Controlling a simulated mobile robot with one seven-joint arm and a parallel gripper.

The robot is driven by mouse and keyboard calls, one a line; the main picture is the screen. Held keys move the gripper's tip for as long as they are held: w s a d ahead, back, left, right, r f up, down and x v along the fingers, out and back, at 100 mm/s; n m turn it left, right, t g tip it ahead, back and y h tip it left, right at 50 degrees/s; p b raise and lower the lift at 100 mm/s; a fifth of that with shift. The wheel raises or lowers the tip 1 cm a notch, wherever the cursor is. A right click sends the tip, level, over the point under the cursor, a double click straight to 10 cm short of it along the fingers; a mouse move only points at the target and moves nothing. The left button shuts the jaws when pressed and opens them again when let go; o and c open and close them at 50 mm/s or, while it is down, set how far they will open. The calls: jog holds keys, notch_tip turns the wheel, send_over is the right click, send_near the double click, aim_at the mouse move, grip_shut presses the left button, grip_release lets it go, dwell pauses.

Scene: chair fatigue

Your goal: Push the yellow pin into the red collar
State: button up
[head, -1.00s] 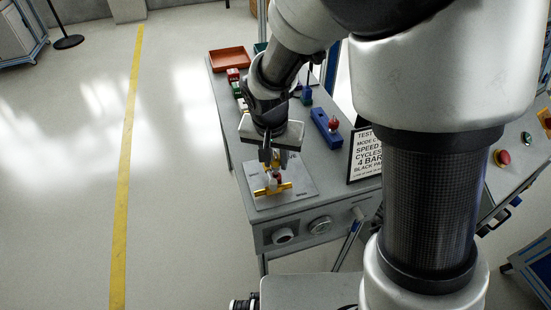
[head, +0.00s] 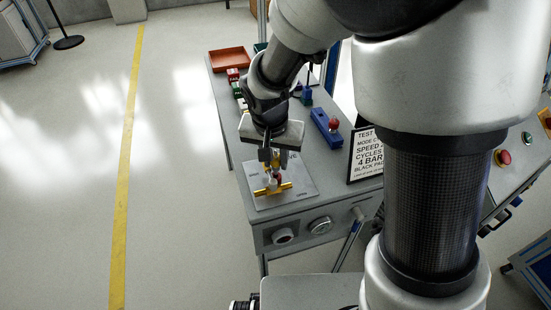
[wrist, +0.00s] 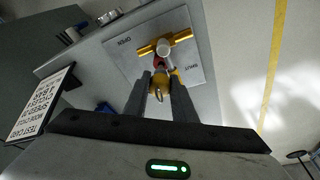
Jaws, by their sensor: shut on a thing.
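My gripper (wrist: 160,88) is shut on a small yellow piece, which looks like the yellow pin (wrist: 174,78). The fingers point down over a grey plate (head: 299,184) near the table's front end. Just past the fingertips is a small red part, which looks like the red collar (wrist: 157,62), beside a pale round post (wrist: 163,47). The red part also shows in the head view (head: 279,178). A yellow cross bar (wrist: 181,37) lies on the plate beside the post. The fingers partly hide the pin, and I cannot tell how far it sits in the collar.
The plate carries the printed words OPEN and SHUT. A black-framed sign (head: 365,158) stands to the right on the table. A blue block (head: 322,123) with a red ball (head: 334,125) lies behind. A red tray (head: 230,59) is at the far end. Knobs (head: 283,236) are on the table's front.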

jog(key=shift+f, duration=0.15)
jog(key=shift+f+b, duration=0.35)
jog(key=shift+b, duration=0.1)
jog(key=o, duration=1.1)
jog(key=shift+r, duration=0.1)
jog(key=p+v, duration=0.3)
jog(key=v, duration=1.4)
jog(key=shift+s+r, duration=0.1)
jog(key=shift+s, duration=0.1)
jog(key=s+d+r+n+t, duration=0.2)
jog(key=s+d+r, duration=0.1)
jog(key=s+d, duration=0.35)
jog(key=s+d+r+n+t, duration=0.1)
jog(key=s+d+r, duration=0.2)
jog(key=s+d, duration=0.35)
jog(key=shift+y, duration=0.4)
jog(key=r+p, duration=1.3)
jog(key=p, duration=0.1)
jog(key=shift+w+d+r, duration=0.25)
jog(key=shift+w+d, duration=0.15)
